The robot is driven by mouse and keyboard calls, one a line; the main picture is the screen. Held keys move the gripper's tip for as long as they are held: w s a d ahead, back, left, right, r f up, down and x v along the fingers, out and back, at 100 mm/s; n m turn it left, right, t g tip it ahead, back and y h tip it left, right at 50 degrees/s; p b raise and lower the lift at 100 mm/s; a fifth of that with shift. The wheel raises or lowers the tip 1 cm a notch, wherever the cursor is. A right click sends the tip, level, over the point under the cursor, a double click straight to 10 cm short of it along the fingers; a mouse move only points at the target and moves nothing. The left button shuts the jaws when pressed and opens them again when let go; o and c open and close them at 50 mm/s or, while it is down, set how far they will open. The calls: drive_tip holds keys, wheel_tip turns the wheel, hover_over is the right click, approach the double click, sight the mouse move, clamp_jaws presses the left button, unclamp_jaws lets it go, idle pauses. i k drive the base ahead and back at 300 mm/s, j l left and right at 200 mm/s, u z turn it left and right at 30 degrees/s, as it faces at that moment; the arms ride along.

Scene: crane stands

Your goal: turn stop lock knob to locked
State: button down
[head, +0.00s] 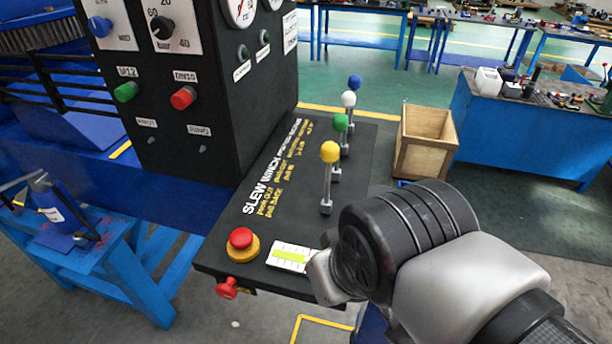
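A red knob (227,288) sticks out from the front edge of the black control panel (225,205), at its near left corner. It looks like the stop lock knob, but no label for it is readable. Its exact turn position is too small to tell. Just above it, on the panel top, is a red mushroom button (241,239) on a yellow base. My arm comes in from the lower right, and its wrist is right of the knob, over the panel's near right part. My gripper's fingers do not show.
Several levers with coloured balls, the yellow one (330,152) nearest, stand on the panel beyond my wrist. A white and yellow-green label plate (289,257) lies beside my wrist. A black gauge cabinet (200,100) rises at the back left. Floor is open in front of the knob.

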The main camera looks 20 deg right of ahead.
sight(227, 291)
drive_tip(key=k+j+u, duration=0.2)
drive_tip(key=k, duration=0.2)
drive_tip(key=u, duration=1.4)
